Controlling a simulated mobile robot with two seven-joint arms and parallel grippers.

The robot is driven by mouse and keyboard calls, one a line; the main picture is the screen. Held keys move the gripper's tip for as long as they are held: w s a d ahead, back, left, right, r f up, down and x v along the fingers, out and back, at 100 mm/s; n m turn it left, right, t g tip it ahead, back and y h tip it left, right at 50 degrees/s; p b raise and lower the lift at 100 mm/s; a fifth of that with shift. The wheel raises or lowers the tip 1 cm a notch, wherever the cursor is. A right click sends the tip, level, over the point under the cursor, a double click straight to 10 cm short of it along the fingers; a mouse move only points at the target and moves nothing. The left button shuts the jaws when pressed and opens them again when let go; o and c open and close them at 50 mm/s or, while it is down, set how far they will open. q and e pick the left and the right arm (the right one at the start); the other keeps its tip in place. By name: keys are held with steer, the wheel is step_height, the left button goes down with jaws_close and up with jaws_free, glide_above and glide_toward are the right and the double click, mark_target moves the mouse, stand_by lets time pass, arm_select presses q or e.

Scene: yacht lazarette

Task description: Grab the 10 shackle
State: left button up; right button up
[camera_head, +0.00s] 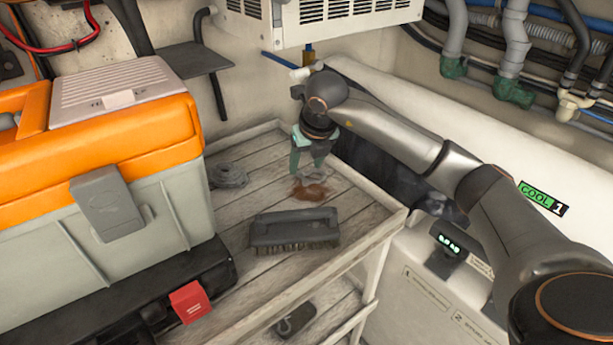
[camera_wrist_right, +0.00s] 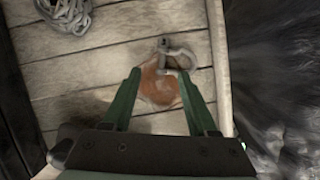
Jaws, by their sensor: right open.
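A grey metal shackle (camera_wrist_right: 180,56) lies on the wooden shelf in the right wrist view, at the upper edge of a rust-brown stain. In the head view it is mostly hidden by my gripper. My right gripper (camera_head: 307,164) points down above the shelf, close to the stain. In the right wrist view its green fingers (camera_wrist_right: 159,74) are apart with nothing held between them. The shackle shows just beyond the fingertips, nearer the right finger. I cannot tell whether they touch. My left gripper is not in view.
A grey coil (camera_head: 229,175) lies on the shelf (camera_head: 352,217) left of the gripper. A brush (camera_head: 294,229) lies nearer. An orange-topped toolbox (camera_head: 115,190) stands at left. A white vented unit (camera_head: 325,18) hangs above. The shelf has a raised rim.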

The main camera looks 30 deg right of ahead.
mark_target(304, 176)
steer(key=x, duration=0.5)
steer(key=shift+s+d, duration=0.1)
steer(key=shift+d, duration=0.1)
jaws_close()
stand_by(0.4)
